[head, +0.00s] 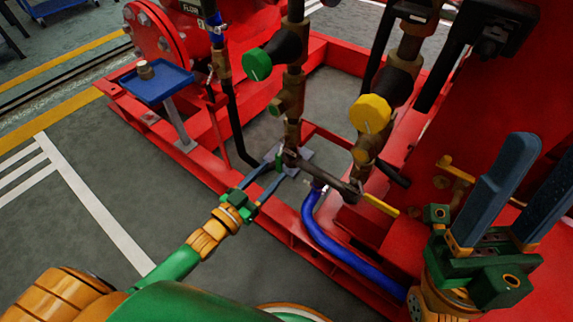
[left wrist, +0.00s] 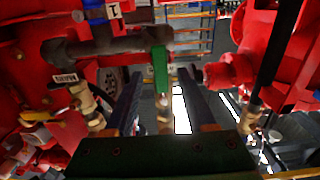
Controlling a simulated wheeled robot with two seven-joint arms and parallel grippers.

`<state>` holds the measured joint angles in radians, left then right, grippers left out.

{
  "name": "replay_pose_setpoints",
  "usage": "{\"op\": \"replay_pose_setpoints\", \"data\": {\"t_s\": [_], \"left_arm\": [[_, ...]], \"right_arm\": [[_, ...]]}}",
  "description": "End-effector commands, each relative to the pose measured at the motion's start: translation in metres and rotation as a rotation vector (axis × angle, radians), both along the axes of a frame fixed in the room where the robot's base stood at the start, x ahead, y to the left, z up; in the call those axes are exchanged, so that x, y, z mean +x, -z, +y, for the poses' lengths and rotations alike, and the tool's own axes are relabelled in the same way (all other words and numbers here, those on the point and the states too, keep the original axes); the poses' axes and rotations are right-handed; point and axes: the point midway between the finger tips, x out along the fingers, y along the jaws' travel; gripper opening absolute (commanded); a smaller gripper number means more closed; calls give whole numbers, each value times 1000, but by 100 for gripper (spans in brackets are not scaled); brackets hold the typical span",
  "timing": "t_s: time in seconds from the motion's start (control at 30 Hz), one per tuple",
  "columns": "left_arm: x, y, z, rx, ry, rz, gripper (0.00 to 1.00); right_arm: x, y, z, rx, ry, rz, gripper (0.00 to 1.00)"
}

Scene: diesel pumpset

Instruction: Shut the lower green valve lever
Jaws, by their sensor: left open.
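The lower green valve lever shows in the left wrist view as a narrow green bar (left wrist: 160,68) hanging below a dark horizontal pipe. It also shows as a small green strip in the head view (head: 279,160), partly hidden by my fingers. My left gripper (head: 275,168) is open at the base of the brass pipe column. In the left wrist view its two fingers (left wrist: 160,76) stand on either side of the lever, with gaps visible on both sides. My right gripper (head: 546,150) is open and empty at the right of the head view.
A green round knob (head: 257,64) and a yellow round knob (head: 370,113) sit higher on the pipes. A yellow lever (head: 381,205) and a blue hose (head: 335,247) lie right of my left gripper. The red frame (head: 270,222) runs below it. Grey floor at left is clear.

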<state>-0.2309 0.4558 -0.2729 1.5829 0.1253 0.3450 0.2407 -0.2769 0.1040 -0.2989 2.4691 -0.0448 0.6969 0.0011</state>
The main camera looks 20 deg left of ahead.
Motion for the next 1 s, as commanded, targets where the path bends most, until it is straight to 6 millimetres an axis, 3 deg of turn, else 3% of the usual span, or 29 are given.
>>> {"op": "replay_pose_setpoints", "data": {"t_s": [0.2, 0.5, 0.57, 0.7, 0.73, 1.0], "left_arm": [[37, 3, -13, -1, -1, -2, 55], [43, 0, -15, 1, -1, 3, 55], [43, 1, -15, 1, -1, 3, 42], [43, 1, -15, 1, -1, 3, 4], [43, 1, -15, 1, -1, 3, 0], [43, 1, -15, 1, -1, 3, 0]], "right_arm": [[-4, 10, -3, 24, -7, -72, 50], [-5, 7, -4, 30, -10, -87, 50], [-5, 7, -4, 29, -10, -86, 50], [-5, 7, -4, 29, -10, -86, 50], [-5, 7, -4, 29, -10, -86, 50], [-5, 7, -4, 28, -11, -85, 50]]}}
